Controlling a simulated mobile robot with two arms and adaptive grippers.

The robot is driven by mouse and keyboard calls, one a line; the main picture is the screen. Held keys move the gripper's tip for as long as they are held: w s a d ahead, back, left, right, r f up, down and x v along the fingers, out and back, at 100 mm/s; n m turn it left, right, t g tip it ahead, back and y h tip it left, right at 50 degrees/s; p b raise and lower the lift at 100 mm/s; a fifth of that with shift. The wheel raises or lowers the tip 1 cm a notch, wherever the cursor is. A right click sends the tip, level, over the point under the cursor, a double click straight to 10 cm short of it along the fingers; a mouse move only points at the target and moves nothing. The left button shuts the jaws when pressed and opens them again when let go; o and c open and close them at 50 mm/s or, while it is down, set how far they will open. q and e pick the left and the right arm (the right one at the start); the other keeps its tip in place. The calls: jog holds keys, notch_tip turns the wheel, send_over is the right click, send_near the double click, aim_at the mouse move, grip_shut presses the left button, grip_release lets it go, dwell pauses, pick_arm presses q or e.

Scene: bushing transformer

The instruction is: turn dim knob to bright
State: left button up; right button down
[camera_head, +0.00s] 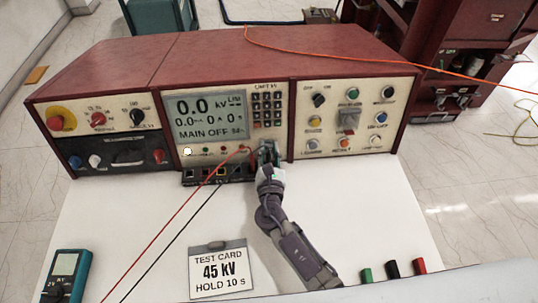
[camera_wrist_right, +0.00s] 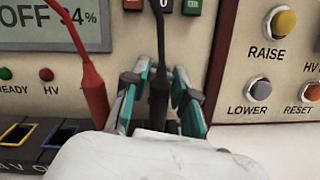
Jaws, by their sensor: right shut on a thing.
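My right gripper (camera_head: 267,150) is at the lower right of the middle panel of the red-brown test console, below the keypad (camera_head: 267,110). In the right wrist view, its teal fingers (camera_wrist_right: 162,75) are closed in against the panel face. A black plug (camera_wrist_right: 158,105) with a lead stands between the fingers and blocks the view. The dim knob is hidden at the fingertips, so its setting cannot be read. The lit display (camera_head: 205,116) reads 0.0 kV and MAIN OFF, with 34% in the wrist view (camera_wrist_right: 50,20). My left gripper is out of view.
A red plug (camera_wrist_right: 92,90) and its lead are close left of the fingers. Right of them are the RAISE (camera_wrist_right: 285,22) and LOWER (camera_wrist_right: 258,90) buttons. A test card (camera_head: 220,270), a teal meter (camera_head: 68,276) and several small coloured pieces (camera_head: 392,269) are on the white tabletop.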

jog(key=shift+m+h, duration=0.3)
jog(key=shift+m, duration=0.5)
jog(key=c, duration=1.2)
grip_release()
jog(key=shift+s, duration=0.1)
jog(key=s, duration=0.8)
jog(key=s+a, duration=0.1)
jog(key=s, duration=0.2)
jog(key=shift+s, duration=0.4)
